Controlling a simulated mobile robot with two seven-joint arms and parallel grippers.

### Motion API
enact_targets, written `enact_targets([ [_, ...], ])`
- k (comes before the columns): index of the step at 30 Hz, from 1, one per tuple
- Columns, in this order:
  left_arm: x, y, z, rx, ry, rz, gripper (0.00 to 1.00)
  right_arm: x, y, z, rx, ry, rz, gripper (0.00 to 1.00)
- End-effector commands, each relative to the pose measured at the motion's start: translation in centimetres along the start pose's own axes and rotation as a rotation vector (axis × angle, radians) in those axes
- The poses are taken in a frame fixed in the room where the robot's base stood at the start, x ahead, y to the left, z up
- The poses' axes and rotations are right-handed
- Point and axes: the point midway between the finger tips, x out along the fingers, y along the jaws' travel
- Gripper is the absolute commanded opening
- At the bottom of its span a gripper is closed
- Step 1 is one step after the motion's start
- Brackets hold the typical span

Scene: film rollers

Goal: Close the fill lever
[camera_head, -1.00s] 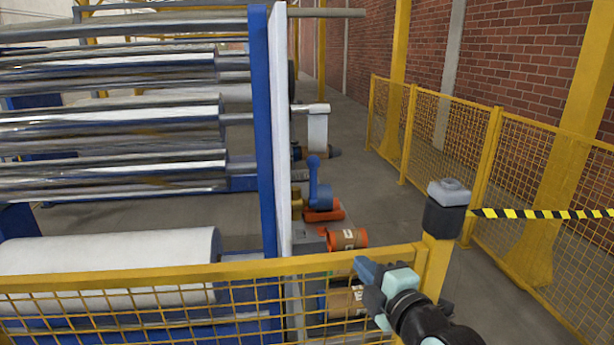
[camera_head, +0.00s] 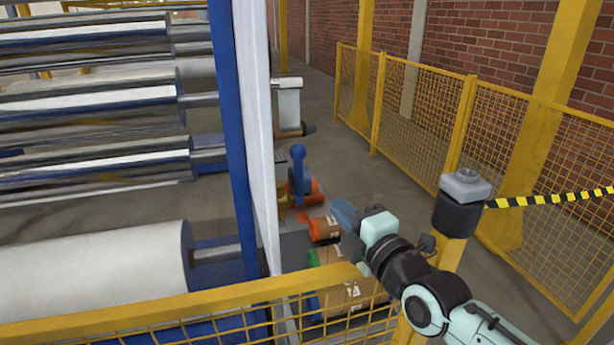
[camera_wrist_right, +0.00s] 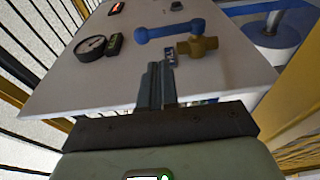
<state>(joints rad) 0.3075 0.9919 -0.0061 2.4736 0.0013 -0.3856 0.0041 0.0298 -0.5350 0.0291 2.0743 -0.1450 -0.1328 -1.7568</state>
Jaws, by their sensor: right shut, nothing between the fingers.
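In the right wrist view, a blue lever (camera_wrist_right: 170,30) with a rounded end points left from a brass valve (camera_wrist_right: 197,47) on a pale panel (camera_wrist_right: 120,75). In the head view, a blue lever with a ball end (camera_head: 298,165) stands upright near a brass part (camera_head: 283,200), beside the white machine frame; I cannot tell whether it is the same lever. My right gripper (camera_head: 340,213) is shut and empty, right of the frame. Its fingers (camera_wrist_right: 160,72) show below the lever and valve, apparently apart from them. My left gripper is not in view.
A yellow mesh fence (camera_head: 210,302) crosses the front, with a dark-capped post (camera_head: 462,205) beside my right arm. A dark gauge (camera_wrist_right: 91,47) sits left on the panel. Open floor lies beyond, before another fence.

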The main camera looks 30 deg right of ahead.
Motion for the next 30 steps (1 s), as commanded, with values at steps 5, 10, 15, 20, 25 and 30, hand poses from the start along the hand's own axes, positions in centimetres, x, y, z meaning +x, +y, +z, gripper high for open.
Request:
enact_targets([
  [5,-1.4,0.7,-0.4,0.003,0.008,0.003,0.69,3.3,0.2,-0.1,0.001,0.003,-0.004,0.0],
  [10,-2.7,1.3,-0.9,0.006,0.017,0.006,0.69,7.1,0.2,-0.1,0.001,0.003,-0.002,0.0],
  [15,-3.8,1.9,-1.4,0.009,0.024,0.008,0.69,10.3,0.2,-0.1,0.0,0.003,-0.001,0.0],
  [20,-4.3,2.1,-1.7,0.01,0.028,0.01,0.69,12.3,0.1,-0.1,0.0,0.001,-0.001,0.0],
  [25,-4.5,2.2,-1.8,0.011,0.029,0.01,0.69,13.1,0.1,-0.1,-0.001,0.001,0.001,0.0],
  [30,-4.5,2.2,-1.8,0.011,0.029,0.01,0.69,13.2,0.0,0.0,-0.001,0.0,0.0,0.0],
])
